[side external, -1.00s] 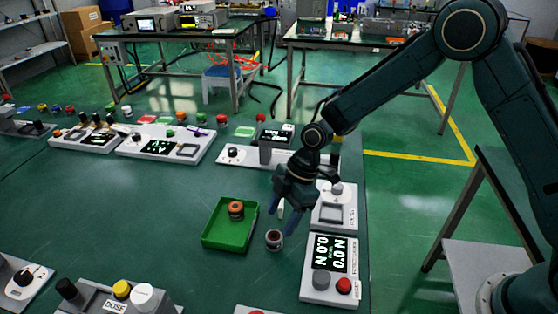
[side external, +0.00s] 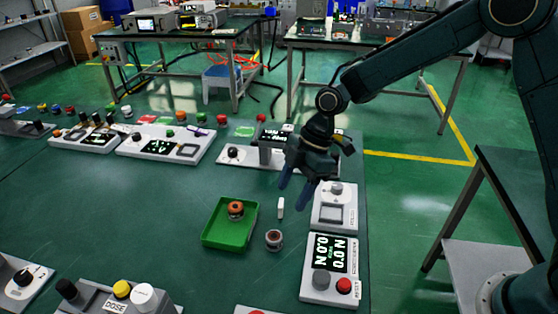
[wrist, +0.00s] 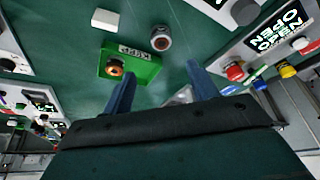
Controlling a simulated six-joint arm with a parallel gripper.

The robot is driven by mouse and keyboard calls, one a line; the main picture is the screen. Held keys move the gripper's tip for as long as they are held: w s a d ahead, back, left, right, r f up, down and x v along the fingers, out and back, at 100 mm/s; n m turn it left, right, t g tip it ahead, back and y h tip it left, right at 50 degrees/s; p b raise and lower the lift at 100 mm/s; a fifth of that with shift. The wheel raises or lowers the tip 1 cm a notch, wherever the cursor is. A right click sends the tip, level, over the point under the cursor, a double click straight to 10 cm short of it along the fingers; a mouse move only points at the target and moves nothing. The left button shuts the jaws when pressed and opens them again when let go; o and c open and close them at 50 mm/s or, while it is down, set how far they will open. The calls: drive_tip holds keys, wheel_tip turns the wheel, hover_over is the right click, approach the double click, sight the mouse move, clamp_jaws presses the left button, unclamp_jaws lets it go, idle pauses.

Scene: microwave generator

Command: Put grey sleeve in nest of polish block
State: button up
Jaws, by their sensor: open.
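A grey sleeve (side external: 274,240), a short ring with a dark brownish inside, stands on the green table just right of the green tray. It also shows in the wrist view (wrist: 161,38). My gripper (side external: 295,190) is open and empty, raised above the table behind the sleeve; both fingers show apart in the wrist view (wrist: 160,75). A white-grey block with a square recess (side external: 333,213) lies right of my gripper; its label is too small to read, so I cannot tell if it is the polish block.
The green tray (side external: 217,240) holds an orange-topped round part (side external: 236,208). A small white piece (side external: 281,207) stands behind the sleeve. A display panel with a red button (side external: 330,268) is at the front right. Table left of the tray is clear.

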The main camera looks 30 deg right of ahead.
drive_tip(key=shift+r, duration=0.1)
drive_tip(key=s+d+r+m+t+h, duration=0.1)
drive_tip(key=s+d+r+m, duration=0.35)
drive_tip(key=r, duration=0.25)
drive_tip(key=s+d+r+m+t+h, duration=0.1)
drive_tip(key=s+d+r+m+t, duration=0.15)
drive_tip(key=s+d+r, duration=0.45)
drive_tip(key=s+d+r+m+t+h, duration=0.1)
drive_tip(key=s+d+r+m, duration=0.1)
drive_tip(key=s+m, duration=0.3)
drive_tip(key=s+d+r+m+h, duration=0.1)
drive_tip(key=s+d+m, duration=0.3)
drive_tip(key=s, duration=0.6)
drive_tip(key=shift+s+r+m+t+h, duration=0.3)
drive_tip(key=shift+s+r+m+t, duration=0.05)
drive_tip(key=shift+r+m, duration=0.15)
drive_tip(key=shift+o, duration=0.4)
